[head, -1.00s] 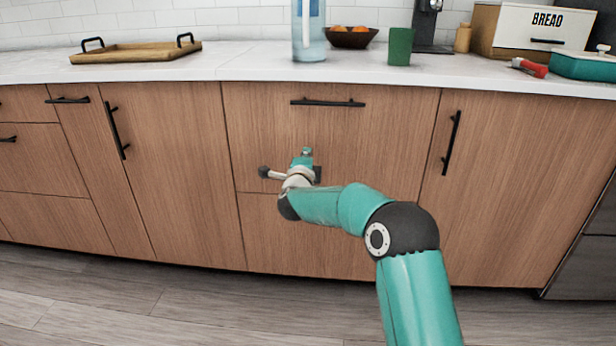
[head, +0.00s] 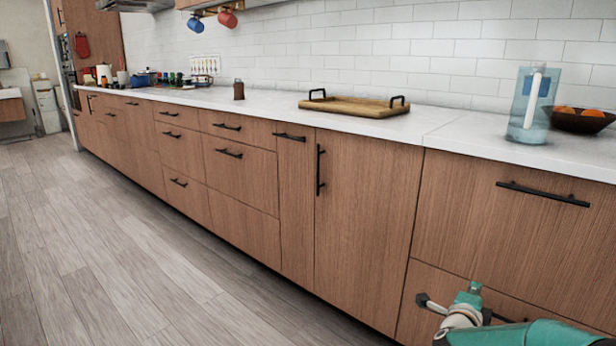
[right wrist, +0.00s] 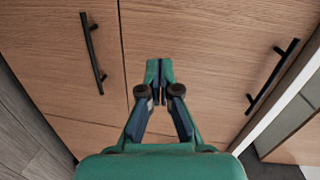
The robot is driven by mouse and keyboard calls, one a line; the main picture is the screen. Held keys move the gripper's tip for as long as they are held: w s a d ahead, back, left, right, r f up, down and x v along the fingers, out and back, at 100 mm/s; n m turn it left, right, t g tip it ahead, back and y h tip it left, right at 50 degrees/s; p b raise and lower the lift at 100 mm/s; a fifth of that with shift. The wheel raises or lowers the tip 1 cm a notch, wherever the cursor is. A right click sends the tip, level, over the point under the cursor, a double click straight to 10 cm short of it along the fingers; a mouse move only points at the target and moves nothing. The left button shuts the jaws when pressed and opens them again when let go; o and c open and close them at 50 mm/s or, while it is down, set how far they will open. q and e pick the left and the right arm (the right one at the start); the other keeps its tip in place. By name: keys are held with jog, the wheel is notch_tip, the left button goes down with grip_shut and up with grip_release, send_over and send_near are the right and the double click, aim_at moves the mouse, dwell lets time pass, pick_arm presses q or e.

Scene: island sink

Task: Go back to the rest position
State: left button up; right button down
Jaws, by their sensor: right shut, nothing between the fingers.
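My right gripper (right wrist: 159,80) is in the middle of the right wrist view, its fingertips together and nothing between them. It faces wood cabinet fronts and appears apart from the handles there. In the head view my right wrist (head: 463,318) is at the lower right, in front of the drawer fronts; its fingertips are hard to make out there. My left gripper is in neither view.
Wood cabinets (head: 366,225) with black handles run along the wall. The white counter (head: 440,125) bears a wooden tray (head: 355,106), a blue pitcher (head: 529,105) and a dark bowl (head: 577,121) with orange fruit. The wood floor (head: 110,240) on the left is clear.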

jog(key=s+a+f+n+g+y, duration=0.1)
jog(key=s+a+f+n+y, duration=0.3)
jog(key=f, duration=0.5)
jog(key=s+a+f+n+g+y, duration=0.1)
jog(key=s+a+f+n+y, duration=0.15)
jog(key=a+f, duration=0.5)
jog(key=s+a+f+n+g+y, duration=0.15)
jog(key=s+a+f+n, duration=0.3)
jog(key=f, duration=0.45)
jog(key=s+a+f+n+g+y, duration=0.35)
jog(key=s+a+n, duration=0.3)
jog(key=s, duration=0.55)
jog(key=s+a+f+n+g+y, duration=0.3)
jog(key=s+a+f+n+g, duration=0.4)
jog(key=s, duration=0.5)
notch_tip(320, 180, up, 40)
jog(key=m+t+p, duration=0.1)
jog(key=t+p, duration=0.1)
jog(key=p, duration=3.5)
jog(key=shift+w+a+f, duration=0.15)
jog(key=shift+a, duration=0.05)
jog(key=shift+m, duration=0.35)
